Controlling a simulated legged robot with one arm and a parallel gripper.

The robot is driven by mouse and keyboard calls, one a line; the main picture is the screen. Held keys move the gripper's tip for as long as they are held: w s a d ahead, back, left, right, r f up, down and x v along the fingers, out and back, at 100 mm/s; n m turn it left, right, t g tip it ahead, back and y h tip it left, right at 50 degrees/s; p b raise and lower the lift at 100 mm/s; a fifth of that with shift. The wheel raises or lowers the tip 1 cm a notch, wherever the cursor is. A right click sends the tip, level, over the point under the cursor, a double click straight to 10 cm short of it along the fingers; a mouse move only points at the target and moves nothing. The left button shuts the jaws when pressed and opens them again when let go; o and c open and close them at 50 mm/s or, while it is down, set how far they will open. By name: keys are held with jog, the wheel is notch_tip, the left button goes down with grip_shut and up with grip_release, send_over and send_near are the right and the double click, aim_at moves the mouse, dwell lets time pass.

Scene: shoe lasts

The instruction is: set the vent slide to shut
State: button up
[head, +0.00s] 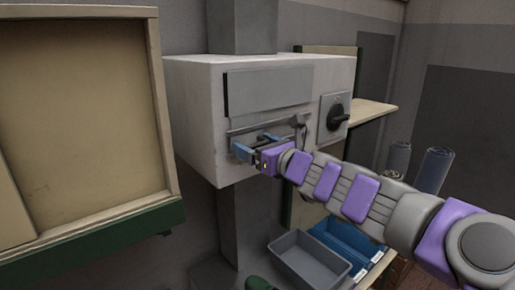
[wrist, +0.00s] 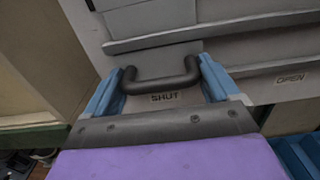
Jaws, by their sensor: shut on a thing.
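The vent slide's dark bar handle (wrist: 160,84) lies between the two blue fingers of my gripper (wrist: 162,70) in the wrist view. My gripper is shut on this handle. The word SHUT (wrist: 165,97) shows just below the handle, and the word OPEN (wrist: 291,78) stands well to its right. In the head view my gripper (head: 257,146) is at the front of the white box (head: 195,105), at the left part of the rail (head: 262,124) below a grey panel (head: 268,90). The fingers largely hide the handle there.
A black rotary knob (head: 338,117) sits on a grey plate right of the slide. A cream-panelled frame (head: 75,110) stands close on the left. Below are a grey bin (head: 310,262) and a blue bin (head: 345,240). Grey rolls (head: 436,170) stand at the right.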

jog(key=shift+s+a, duration=0.15)
jog(key=o, duration=1.2)
jog(key=shift+s+r, duration=0.1)
jog(key=shift+s, duration=0.05)
jog(key=shift+o, duration=0.2)
jog(key=shift+s+r, duration=0.1)
jog(key=shift+s, duration=0.15)
jog(key=shift+w, duration=0.2)
jog(key=v, duration=1.7)
jog(key=shift+s+d, duration=0.2)
jog(key=shift+s, duration=0.05)
